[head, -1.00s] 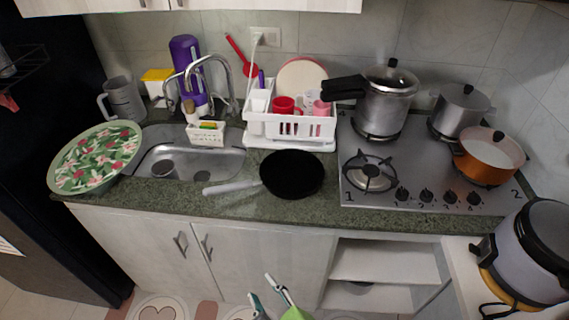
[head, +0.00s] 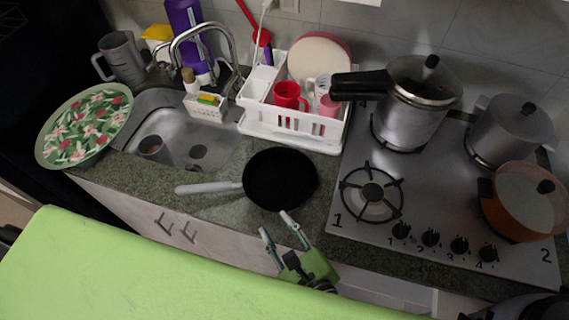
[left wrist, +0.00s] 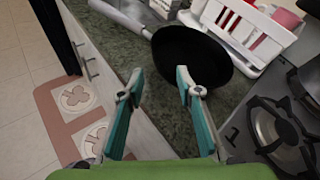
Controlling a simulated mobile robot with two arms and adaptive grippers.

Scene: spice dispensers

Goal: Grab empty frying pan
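The empty black frying pan (head: 280,180) lies on the green stone counter between the sink and the stove. Its light grey handle (head: 209,188) points left along the counter. In the left wrist view the pan (left wrist: 192,57) is at the upper middle, with its handle (left wrist: 122,19) running to the upper left. My left gripper (head: 277,224) is open and empty, at the counter's front edge just below the pan, apart from it. Its two teal fingers (left wrist: 156,84) are spread in the left wrist view. My right gripper is not in view.
A white dish rack (head: 295,122) with red cups stands behind the pan. The stove (head: 420,230) with several pots is to the right. The sink (head: 180,140) and a floral plate (head: 84,127) are to the left. The counter around the handle is clear.

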